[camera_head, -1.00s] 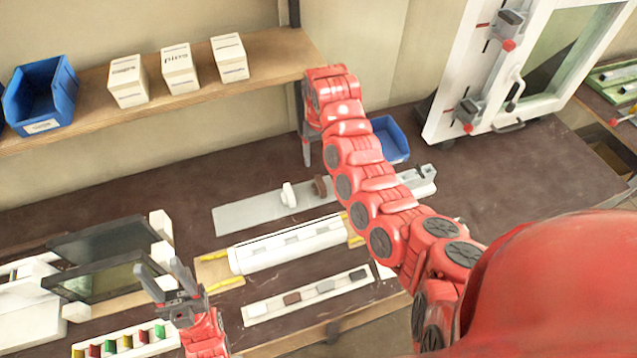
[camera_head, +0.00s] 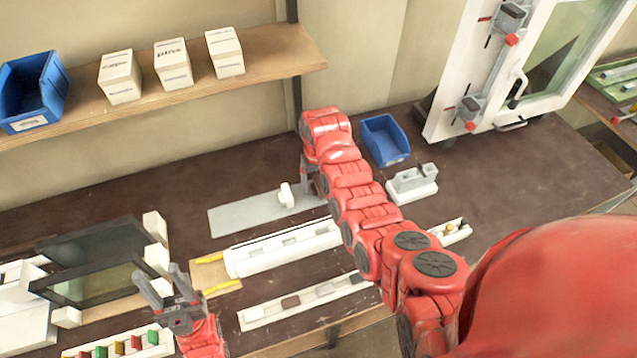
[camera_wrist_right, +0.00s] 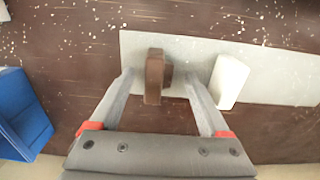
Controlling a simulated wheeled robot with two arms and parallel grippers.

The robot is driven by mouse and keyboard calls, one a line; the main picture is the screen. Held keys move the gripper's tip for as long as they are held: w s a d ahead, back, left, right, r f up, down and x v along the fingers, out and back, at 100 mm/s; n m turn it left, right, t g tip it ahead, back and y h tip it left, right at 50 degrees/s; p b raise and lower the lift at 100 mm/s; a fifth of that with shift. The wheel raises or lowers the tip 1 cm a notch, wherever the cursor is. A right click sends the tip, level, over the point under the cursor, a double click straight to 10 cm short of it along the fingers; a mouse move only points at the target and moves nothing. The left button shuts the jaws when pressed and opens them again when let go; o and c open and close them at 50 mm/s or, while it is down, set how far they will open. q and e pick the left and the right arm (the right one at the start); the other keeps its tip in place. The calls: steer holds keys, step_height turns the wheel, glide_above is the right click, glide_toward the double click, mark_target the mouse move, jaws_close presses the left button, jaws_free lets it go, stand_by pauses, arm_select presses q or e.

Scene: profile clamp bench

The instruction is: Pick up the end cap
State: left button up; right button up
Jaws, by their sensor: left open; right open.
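A brown upright end cap (camera_wrist_right: 154,76) stands on a flat grey mat (camera_wrist_right: 280,78). In the right wrist view it sits between the two fingers of my right gripper (camera_wrist_right: 161,80), with a gap on either side. A white cap-like piece (camera_wrist_right: 230,82) stands on the mat just right of the right finger. In the head view my right gripper (camera_head: 311,182) is low over the right end of the mat and largely hides the brown cap; the white piece (camera_head: 286,196) is to its left. My left gripper (camera_head: 161,284) is open and empty at the lower left.
A white profile (camera_head: 285,250) lies in front of the mat, and a strip with several small blocks (camera_head: 260,316) lies nearer. A blue bin (camera_head: 384,140) and a grey-white fixture (camera_head: 412,184) are to the right. A wooden shelf (camera_head: 270,65) hangs behind.

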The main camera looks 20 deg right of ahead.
steer(key=shift+w+f, duration=0.1)
steer(key=shift+f, duration=0.8)
jaws_close()
